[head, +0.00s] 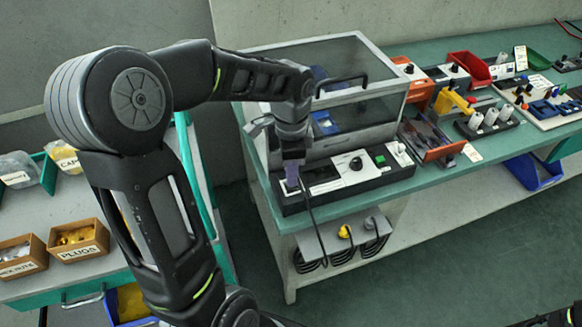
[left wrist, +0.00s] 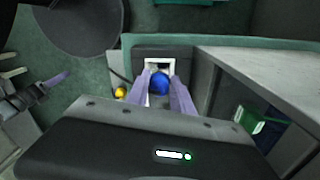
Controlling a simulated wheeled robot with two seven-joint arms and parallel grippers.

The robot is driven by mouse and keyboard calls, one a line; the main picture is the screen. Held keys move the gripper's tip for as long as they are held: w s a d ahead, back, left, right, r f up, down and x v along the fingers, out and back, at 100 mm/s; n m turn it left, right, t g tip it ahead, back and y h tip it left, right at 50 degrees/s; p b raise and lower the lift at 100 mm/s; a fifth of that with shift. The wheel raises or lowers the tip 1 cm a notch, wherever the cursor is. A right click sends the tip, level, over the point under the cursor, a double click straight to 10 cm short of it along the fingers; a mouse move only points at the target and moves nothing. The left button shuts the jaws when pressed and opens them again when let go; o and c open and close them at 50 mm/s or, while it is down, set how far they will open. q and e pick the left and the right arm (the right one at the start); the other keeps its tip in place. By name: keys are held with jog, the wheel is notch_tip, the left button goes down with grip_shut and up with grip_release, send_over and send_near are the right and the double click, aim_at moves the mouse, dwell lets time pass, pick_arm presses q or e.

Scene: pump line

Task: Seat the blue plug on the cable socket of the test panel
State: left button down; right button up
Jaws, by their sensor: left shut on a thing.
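The test panel (head: 345,184), a dark box with a pale face, a black knob and a green button, stands at the bench's front edge. My left gripper (head: 292,178) is over its left end, shut on the blue plug (left wrist: 158,83), which shows between the purple fingers in the left wrist view. There the plug lies in line with the white-framed socket (left wrist: 160,64). The plug hides most of the socket, so I cannot tell whether they touch. A dark cable (head: 314,222) hangs from the gripper. A purple-fingered part, apparently my right gripper (left wrist: 55,80), shows at the left; its opening is unclear.
A clear-lidded case (head: 335,85) stands close behind the panel. Below the bench edge hangs a cable holder (head: 325,246) with looped cables and a yellow plug (head: 345,232). Orange fixtures (head: 418,85) stand to the right. The floor before the bench is clear.

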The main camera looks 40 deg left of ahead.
pick_arm(q)
jog(key=shift+f+b, duration=0.3)
jog(key=shift+f, duration=0.45)
jog(key=shift+f+b, duration=0.35)
jog(key=shift+f, duration=0.45)
dwell(2.1)
jog(key=c, duration=0.9)
grip_release()
jog(key=shift+r, duration=0.1)
jog(key=shift+r+p, duration=1.3)
jog(key=shift+r, duration=0.15)
jog(key=shift+r+p, duration=1.8)
jog(key=shift+r, duration=0.5)
jog(key=shift+c, duration=0.3)
